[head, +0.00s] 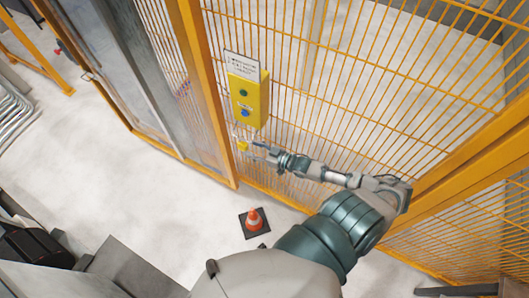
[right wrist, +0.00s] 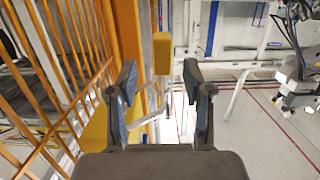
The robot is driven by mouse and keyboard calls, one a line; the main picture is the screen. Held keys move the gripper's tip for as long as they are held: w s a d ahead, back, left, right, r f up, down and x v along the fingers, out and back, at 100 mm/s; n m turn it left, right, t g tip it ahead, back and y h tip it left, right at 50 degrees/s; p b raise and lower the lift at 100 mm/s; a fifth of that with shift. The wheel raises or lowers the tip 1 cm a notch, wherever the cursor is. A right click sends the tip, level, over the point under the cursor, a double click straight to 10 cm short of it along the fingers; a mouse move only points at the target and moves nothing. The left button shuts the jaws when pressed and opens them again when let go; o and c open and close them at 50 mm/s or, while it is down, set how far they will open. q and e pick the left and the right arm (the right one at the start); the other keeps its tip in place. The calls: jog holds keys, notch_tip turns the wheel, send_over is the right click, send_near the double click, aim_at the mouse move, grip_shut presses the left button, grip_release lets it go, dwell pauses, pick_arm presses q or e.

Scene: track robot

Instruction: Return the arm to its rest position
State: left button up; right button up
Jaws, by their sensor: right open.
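My right arm (head: 345,215) reaches out from the bottom of the head view towards the upper left, along an orange mesh fence. Its gripper (head: 258,149) is small here, just below a yellow control box. In the right wrist view, the right gripper (right wrist: 160,73) has its two fingers spread apart with nothing between them. A small yellow block (right wrist: 162,53) shows beyond the fingertips; a small yellow piece (head: 242,146) also shows near the gripper in the head view. I cannot tell the exact gap. My left gripper is not in view.
The yellow control box (head: 247,99) with green and blue buttons hangs on the orange mesh fence (head: 345,75). An orange fence post (head: 200,85) stands left of it. A traffic cone (head: 253,219) stands on the pale floor. Open floor (head: 50,165) lies to the left.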

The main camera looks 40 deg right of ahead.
jog(key=v, duration=0.6)
jog(key=s+d+f+m+g+h+b, duration=0.1)
jog(key=d+f+h, duration=0.15)
jog(key=f, duration=0.45)
jog(key=s+d+f+m+g+h, duration=0.1)
jog(key=s+d+f, duration=0.15)
jog(key=f, duration=0.45)
jog(key=s+f+g+h, duration=0.1)
jog(key=s+f, duration=0.2)
jog(key=f, duration=0.3)
jog(key=s+d+f+m+g+h+b, duration=0.1)
jog(key=s+f+g, duration=0.15)
jog(key=f, duration=0.35)
jog(key=s+f+g+h, duration=0.1)
jog(key=s+f, duration=0.3)
jog(key=f, duration=0.3)
jog(key=s+a+f+g+b, duration=0.1)
jog(key=s+a+f+g, duration=0.2)
jog(key=s+a+f, duration=0.5)
jog(key=s+a+f+g, duration=0.4)
jog(key=s+a+f, duration=0.4)
jog(key=s, duration=0.7)
jog(key=shift+a+f+n+b, duration=0.35)
jog(key=shift+f+n, duration=0.05)
jog(key=shift+f, duration=0.2)
jog(key=shift+s+d, duration=0.1)
